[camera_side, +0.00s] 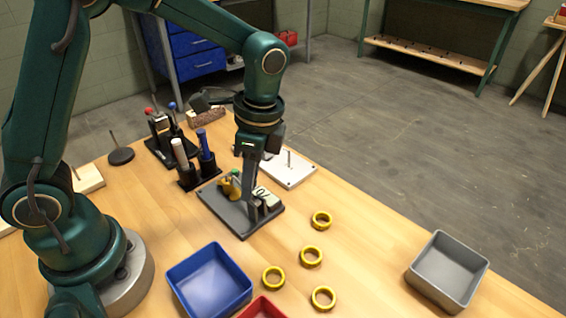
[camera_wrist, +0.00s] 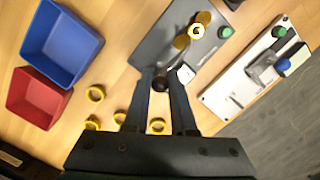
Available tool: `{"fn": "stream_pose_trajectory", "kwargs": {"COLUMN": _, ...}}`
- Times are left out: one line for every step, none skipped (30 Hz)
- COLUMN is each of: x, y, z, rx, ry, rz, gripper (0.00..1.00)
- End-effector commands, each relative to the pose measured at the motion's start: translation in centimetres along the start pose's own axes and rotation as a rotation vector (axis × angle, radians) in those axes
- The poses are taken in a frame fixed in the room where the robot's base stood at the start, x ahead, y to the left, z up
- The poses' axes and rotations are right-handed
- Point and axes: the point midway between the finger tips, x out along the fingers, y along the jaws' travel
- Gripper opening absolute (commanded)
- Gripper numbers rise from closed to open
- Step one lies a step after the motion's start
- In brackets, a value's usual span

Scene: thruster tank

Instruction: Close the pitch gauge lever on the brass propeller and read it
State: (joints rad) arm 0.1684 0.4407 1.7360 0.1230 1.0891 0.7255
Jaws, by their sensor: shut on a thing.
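The brass propeller (camera_side: 232,184) stands on a dark grey base plate (camera_side: 228,212); in the wrist view it (camera_wrist: 192,31) has a white-centred hub. The gauge has a pale face (camera_side: 268,196), seen in the wrist view as a small white block (camera_wrist: 184,73) close to my fingers. My gripper (camera_side: 258,208) points down at the near right part of the plate. In the wrist view my gripper (camera_wrist: 162,78) is shut on a dark round knob (camera_wrist: 158,98), seemingly the lever's, between its fingers. The rest of the lever is hidden, and I cannot read the gauge.
A blue bin (camera_side: 210,282), a red bin (camera_side: 262,308) and several yellow rings (camera_side: 311,257) lie in front. A grey bin (camera_side: 447,270) stands at right. A white board (camera_side: 288,170) and a tool holder (camera_side: 198,174) are behind the plate.

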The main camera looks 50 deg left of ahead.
Motion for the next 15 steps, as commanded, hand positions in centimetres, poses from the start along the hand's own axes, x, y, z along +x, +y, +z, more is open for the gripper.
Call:
{"fn": "stream_pose_trajectory", "kwargs": {"x": -0.08, "y": 0.29, "z": -0.27, "rx": 0.006, "ry": -0.036, "rz": -0.022, "gripper": 0.0}}
{"fn": "stream_pose_trajectory", "kwargs": {"x": -0.13, "y": 0.31, "z": -0.36, "rx": 0.003, "ry": -0.055, "rz": -0.037, "gripper": 0.0}}
{"fn": "stream_pose_trajectory", "kwargs": {"x": -0.15, "y": 0.39, "z": -0.44, "rx": -0.002, "ry": -0.081, "rz": -0.053, "gripper": 0.0}}
{"fn": "stream_pose_trajectory", "kwargs": {"x": -0.18, "y": 0.44, "z": -0.51, "rx": -0.004, "ry": -0.097, "rz": -0.065, "gripper": 0.0}}
{"fn": "stream_pose_trajectory", "kwargs": {"x": -0.2, "y": 0.47, "z": -0.54, "rx": -0.007, "ry": -0.113, "rz": -0.076, "gripper": 0.0}}
{"fn": "stream_pose_trajectory", "kwargs": {"x": -0.22, "y": 0.52, "z": -0.6, "rx": -0.011, "ry": -0.13, "rz": -0.087, "gripper": 0.0}}
{"fn": "stream_pose_trajectory", "kwargs": {"x": -0.25, "y": 0.53, "z": -0.61, "rx": -0.014, "ry": -0.14, "rz": -0.095, "gripper": 0.0}}
{"fn": "stream_pose_trajectory", "kwargs": {"x": -0.29, "y": 0.53, "z": -0.66, "rx": -0.015, "ry": -0.147, "rz": -0.103, "gripper": 0.0}}
{"fn": "stream_pose_trajectory", "kwargs": {"x": -0.3, "y": 0.55, "z": -0.66, "rx": -0.019, "ry": -0.155, "rz": -0.108, "gripper": 0.0}}
{"fn": "stream_pose_trajectory", "kwargs": {"x": -0.31, "y": 0.56, "z": -0.64, "rx": -0.021, "ry": -0.159, "rz": -0.111, "gripper": 0.0}}
{"fn": "stream_pose_trajectory", "kwargs": {"x": -0.31, "y": 0.55, "z": -0.63, "rx": -0.022, "ry": -0.162, "rz": -0.113, "gripper": 0.0}}
{"fn": "stream_pose_trajectory", "kwargs": {"x": -0.32, "y": 0.54, "z": -0.62, "rx": -0.023, "ry": -0.164, "rz": -0.114, "gripper": 0.0}}
{"fn": "stream_pose_trajectory", "kwargs": {"x": -0.32, "y": 0.54, "z": -0.61, "rx": -0.024, "ry": -0.164, "rz": -0.114, "gripper": 0.0}}
{"fn": "stream_pose_trajectory", "kwargs": {"x": -0.32, "y": 0.53, "z": -0.61, "rx": -0.024, "ry": -0.164, "rz": -0.114, "gripper": 0.0}}
{"fn": "stream_pose_trajectory", "kwargs": {"x": -0.32, "y": 0.53, "z": -0.6, "rx": -0.024, "ry": -0.163, "rz": -0.114, "gripper": 0.0}}
